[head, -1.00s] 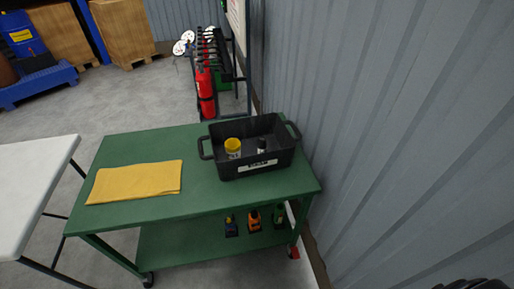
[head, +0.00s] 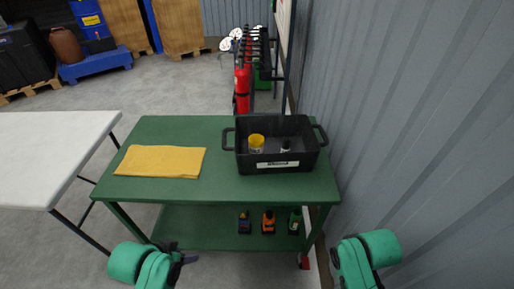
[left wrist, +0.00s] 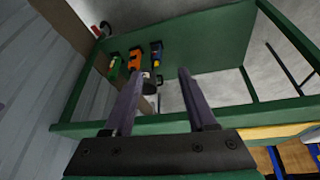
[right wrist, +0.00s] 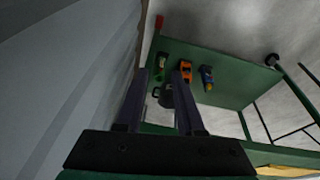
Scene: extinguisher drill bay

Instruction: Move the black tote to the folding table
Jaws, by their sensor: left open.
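The black tote (head: 262,165) stands upright on the right part of the green cart's top (head: 222,187), with a handle at each end. A yellow-lidded jar (head: 257,144) and a small dark bottle (head: 285,146) are inside it. My right gripper's fingers (right wrist: 160,80) are also apart and empty, away from the tote.
A folded yellow cloth (head: 161,161) lies on the cart's left. Several tools, including an orange one (head: 268,222), sit on its lower shelf. A corrugated wall (head: 420,130) runs close on the right. Red extinguishers (head: 242,85) stand behind. The folding table's visible top is clear.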

